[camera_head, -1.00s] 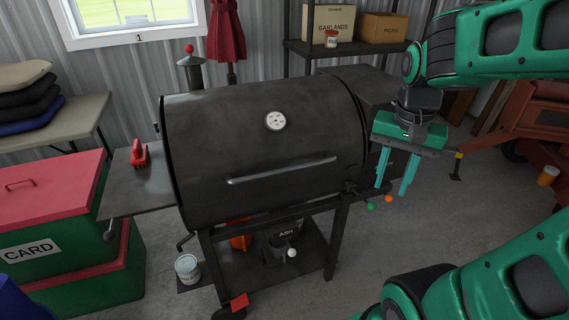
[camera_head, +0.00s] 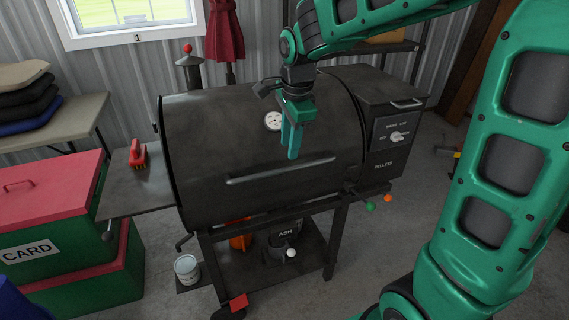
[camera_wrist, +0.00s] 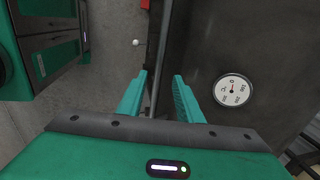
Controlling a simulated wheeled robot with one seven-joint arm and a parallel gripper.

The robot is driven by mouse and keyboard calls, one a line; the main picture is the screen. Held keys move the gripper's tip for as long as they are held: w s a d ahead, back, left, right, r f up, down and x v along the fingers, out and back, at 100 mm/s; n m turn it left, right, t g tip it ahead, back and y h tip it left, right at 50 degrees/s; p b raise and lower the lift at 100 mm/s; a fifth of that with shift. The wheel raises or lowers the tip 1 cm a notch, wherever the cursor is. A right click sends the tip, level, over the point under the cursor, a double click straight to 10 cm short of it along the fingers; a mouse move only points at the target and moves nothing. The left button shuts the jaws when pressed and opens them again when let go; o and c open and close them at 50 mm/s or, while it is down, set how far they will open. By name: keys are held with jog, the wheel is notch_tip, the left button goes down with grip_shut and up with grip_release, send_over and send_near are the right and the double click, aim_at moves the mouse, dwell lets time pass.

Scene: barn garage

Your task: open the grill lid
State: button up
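The grill lid (camera_head: 225,140) is a dark rounded barrel with a round dial (camera_head: 273,121), and it is shut in the head view. Its long metal handle (camera_head: 262,176) runs across the lower front. My gripper (camera_head: 292,155) points down in front of the lid, with its teal fingertips just above the handle's right half. In the wrist view my gripper (camera_wrist: 160,77) is open, and the handle (camera_wrist: 158,60) shows as a thin bar running between the two fingers. The lid (camera_wrist: 215,45) fills the right side there. Contact with the handle cannot be told.
A pellet box (camera_head: 385,125) with a knob adjoins the lid's right side. A side shelf (camera_head: 135,190) holds a red brush (camera_head: 138,153) at left. Green and red boxes (camera_head: 60,225) stand further left. A bucket (camera_head: 187,268) sits below.

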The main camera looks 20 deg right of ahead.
aim_at(288, 168)
jog(key=f, duration=0.2)
jog(key=w+f, duration=0.1)
jog(key=f, duration=0.4)
jog(key=shift+w+f, duration=0.2)
jog(key=shift+f, duration=0.15)
